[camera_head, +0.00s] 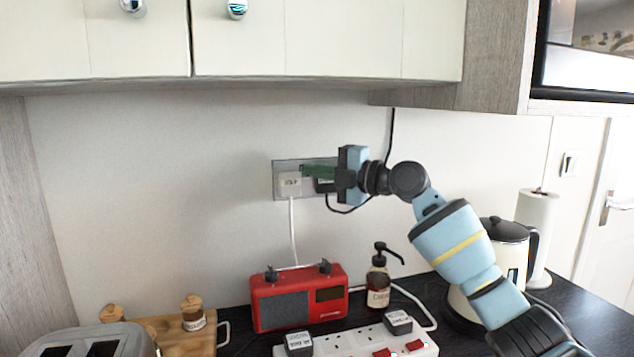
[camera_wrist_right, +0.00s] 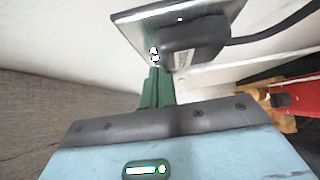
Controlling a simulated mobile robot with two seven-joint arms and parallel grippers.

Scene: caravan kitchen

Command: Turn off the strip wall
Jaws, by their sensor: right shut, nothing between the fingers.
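The wall socket plate (camera_head: 279,168) is on the wall behind the counter, and it also shows in the wrist view (camera_wrist_right: 135,20). A white labelled plug (camera_head: 290,184) sits in its left side, with a white cable hanging down. A black plug (camera_head: 325,186) sits in its right side and shows large in the wrist view (camera_wrist_right: 195,42). My right gripper (camera_head: 305,170) is shut and empty, its green fingers pointing left across the plate's upper middle. In the wrist view the fingertips (camera_wrist_right: 155,66) are at the plate, near a small switch; contact is unclear.
Below are a red radio (camera_head: 300,300), a soap bottle (camera_head: 378,285), a white power strip (camera_head: 345,343) with red switches, and a kettle (camera_head: 502,250). A toaster and wooden board stand left. Cabinets (camera_head: 330,40) hang above. The wall left of the plate is clear.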

